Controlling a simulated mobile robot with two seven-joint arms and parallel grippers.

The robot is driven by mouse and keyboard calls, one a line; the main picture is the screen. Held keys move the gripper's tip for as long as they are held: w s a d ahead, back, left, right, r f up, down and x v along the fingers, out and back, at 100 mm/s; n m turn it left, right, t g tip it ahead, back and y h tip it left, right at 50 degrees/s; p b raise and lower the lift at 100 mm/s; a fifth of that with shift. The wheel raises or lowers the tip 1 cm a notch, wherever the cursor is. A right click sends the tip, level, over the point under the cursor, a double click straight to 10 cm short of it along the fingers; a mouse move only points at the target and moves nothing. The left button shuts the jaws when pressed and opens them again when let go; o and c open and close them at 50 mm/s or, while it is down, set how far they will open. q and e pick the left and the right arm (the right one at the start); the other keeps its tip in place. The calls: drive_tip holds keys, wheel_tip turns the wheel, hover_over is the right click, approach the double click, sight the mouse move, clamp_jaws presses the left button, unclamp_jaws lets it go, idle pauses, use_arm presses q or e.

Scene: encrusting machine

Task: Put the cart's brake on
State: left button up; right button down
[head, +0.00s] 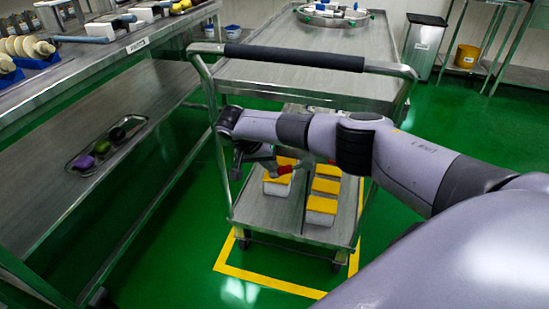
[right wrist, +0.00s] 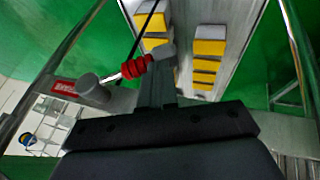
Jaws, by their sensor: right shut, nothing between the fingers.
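The steel cart (head: 290,83) stands inside a yellow floor outline, with its black-gripped push handle (head: 293,57) towards me. The brake lever shows in the right wrist view as a metal rod with a red grip (right wrist: 136,67), running from a grey pivot (right wrist: 92,88) beside a red label (right wrist: 65,88). The red grip also shows in the head view (head: 284,169). My right gripper (right wrist: 160,80) is shut and empty at the grip's end; I cannot tell whether they touch. In the head view the right gripper (head: 262,158) is below the cart's handle. My left gripper is not in view.
White boxes with yellow lids (head: 326,186) stand on the cart's lower shelf (head: 290,222). A steel table (head: 110,60) on the left holds a tray (head: 108,146) on its lower shelf. A bin (head: 423,45) stands at the back right. Green floor is free around the cart.

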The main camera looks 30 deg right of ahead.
sight(276, 174)
drive_tip(key=shift+d+f+b, duration=0.2)
drive_tip(key=shift+f+b, duration=0.1)
drive_tip(key=shift+f, duration=0.3)
drive_tip(key=shift+s+f, duration=0.15)
drive_tip(key=shift+f, duration=0.15)
drive_tip(key=shift+s+d+f+b, duration=0.2)
drive_tip(key=shift+f+b, duration=0.35)
drive_tip(key=shift+f, duration=0.1)
drive_tip(key=shift+s+d+f, duration=0.15)
drive_tip(key=shift+f, duration=0.2)
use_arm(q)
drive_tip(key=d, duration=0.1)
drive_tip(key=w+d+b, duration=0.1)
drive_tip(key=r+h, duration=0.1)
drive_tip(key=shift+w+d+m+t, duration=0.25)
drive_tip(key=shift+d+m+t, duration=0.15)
use_arm(e)
drive_tip(key=shift+g+h, duration=0.5)
drive_tip(key=s+d+f, duration=0.1)
drive_tip(key=f, duration=0.1)
drive_tip(key=s+d+f, duration=0.1)
drive_tip(key=s+f, duration=0.1)
drive_tip(key=shift+s+d, duration=0.15)
drive_tip(key=shift+d, duration=0.2)
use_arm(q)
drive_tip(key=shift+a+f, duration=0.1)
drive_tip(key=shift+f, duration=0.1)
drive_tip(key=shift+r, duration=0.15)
use_arm(e)
drive_tip(key=shift+r, duration=0.1)
